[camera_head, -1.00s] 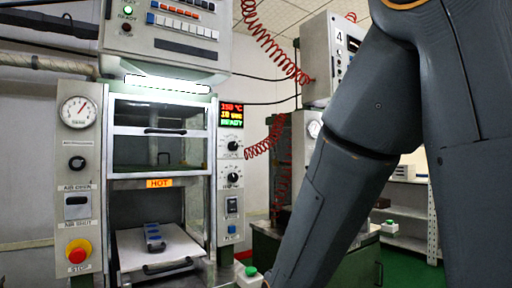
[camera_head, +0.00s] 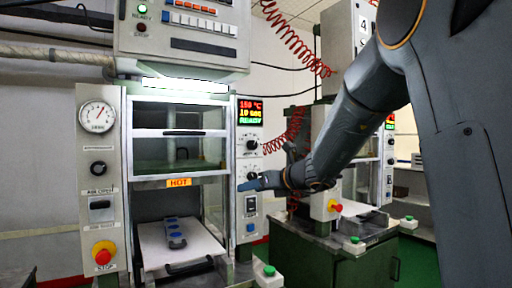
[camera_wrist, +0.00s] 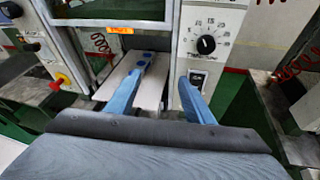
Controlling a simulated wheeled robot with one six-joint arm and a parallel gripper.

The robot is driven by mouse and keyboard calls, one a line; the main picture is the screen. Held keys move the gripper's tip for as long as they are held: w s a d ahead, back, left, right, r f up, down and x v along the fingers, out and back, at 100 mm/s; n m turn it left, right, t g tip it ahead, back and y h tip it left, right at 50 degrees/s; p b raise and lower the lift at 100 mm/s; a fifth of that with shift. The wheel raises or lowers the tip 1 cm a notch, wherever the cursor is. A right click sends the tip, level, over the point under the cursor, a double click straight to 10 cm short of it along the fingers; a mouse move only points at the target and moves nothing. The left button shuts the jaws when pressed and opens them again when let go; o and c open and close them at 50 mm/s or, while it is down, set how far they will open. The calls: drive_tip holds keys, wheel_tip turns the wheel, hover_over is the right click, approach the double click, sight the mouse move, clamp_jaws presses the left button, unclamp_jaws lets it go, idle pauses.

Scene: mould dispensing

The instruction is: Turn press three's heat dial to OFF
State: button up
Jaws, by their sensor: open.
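The near press has a right-hand control panel with a lit display reading 150 °C and READY (camera_head: 250,112). Below it is a black upper dial (camera_head: 252,145); its label is too small to read. In the head view my gripper (camera_head: 243,185) is in front of the panel's lower part and covers the lower dial area. In the wrist view a black dial (camera_wrist: 206,44) with a numbered scale shows above a rocker switch (camera_wrist: 197,78). My gripper (camera_wrist: 160,77) is open and empty, its blue fingers apart, below and left of that dial. The press number is not visible.
The press has a HOT sign (camera_head: 179,182) and a pulled-out tray (camera_head: 190,252) with a grey, blue-topped piece (camera_head: 174,232). A red stop button (camera_head: 103,252) is on the left panel. Press 4 (camera_head: 345,50) stands behind right. Red coiled hoses hang between the presses.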

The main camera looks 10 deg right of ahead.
sight(254, 144)
drive_tip(key=w+d+r+m+t+h+p, duration=0.1)
drive_tip(key=w+d+r+m+t, duration=0.2)
drive_tip(key=r, duration=0.4)
drive_tip(key=w+d+r+m+t, duration=0.2)
drive_tip(key=w+d+r+m, duration=0.1)
drive_tip(key=r+m, duration=0.25)
drive_tip(key=shift+p+x, duration=1.55)
drive_tip(key=shift+x, duration=2)
drive_tip(key=shift+a+r, duration=0.1)
drive_tip(key=shift+c, duration=0.3)
drive_tip(key=shift+n, duration=0.25)
drive_tip(key=c, duration=1)
